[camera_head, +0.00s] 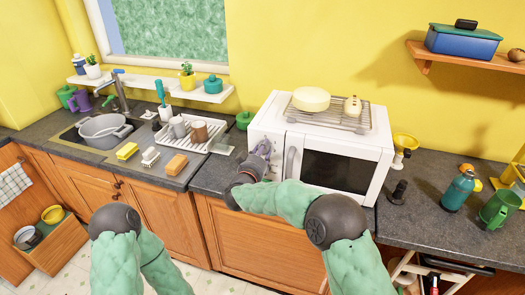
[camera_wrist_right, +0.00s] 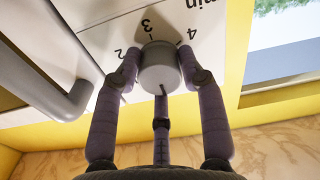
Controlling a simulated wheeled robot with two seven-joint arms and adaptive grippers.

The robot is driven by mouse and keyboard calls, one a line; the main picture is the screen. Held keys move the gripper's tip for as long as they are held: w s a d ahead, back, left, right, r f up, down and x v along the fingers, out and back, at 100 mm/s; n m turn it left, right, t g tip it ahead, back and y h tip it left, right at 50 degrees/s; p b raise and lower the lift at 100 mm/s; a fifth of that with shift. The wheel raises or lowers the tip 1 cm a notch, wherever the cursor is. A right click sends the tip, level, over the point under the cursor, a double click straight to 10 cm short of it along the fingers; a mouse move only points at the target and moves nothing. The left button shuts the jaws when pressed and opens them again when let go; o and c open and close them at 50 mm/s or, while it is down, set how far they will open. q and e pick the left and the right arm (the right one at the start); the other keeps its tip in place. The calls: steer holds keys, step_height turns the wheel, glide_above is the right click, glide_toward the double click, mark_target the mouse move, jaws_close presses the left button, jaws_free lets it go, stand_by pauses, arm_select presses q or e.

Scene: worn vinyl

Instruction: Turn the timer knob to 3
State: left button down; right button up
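The timer knob (camera_wrist_right: 160,70) is a round grey knob on the white front panel of the toaster oven (camera_head: 340,145). In the right wrist view the printed numbers 2, 3 and 4 curve around its upper side, with the 3 above it. A short dark line shows on the knob's lower edge; I cannot tell for sure which number the knob is set to. My right gripper (camera_head: 262,150) is at the oven's left front, hiding the knob in the head view. Its fingers (camera_wrist_right: 160,72) close around the knob's sides and appear to touch it. My left gripper is out of view.
The oven's door handle (camera_head: 290,162) is just right of my right gripper. A dish rack (camera_head: 212,132) and sink (camera_head: 75,138) are to the left. A teal bottle (camera_head: 459,190) and green mug (camera_head: 498,208) stand right.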

steer(key=c, duration=0.4)
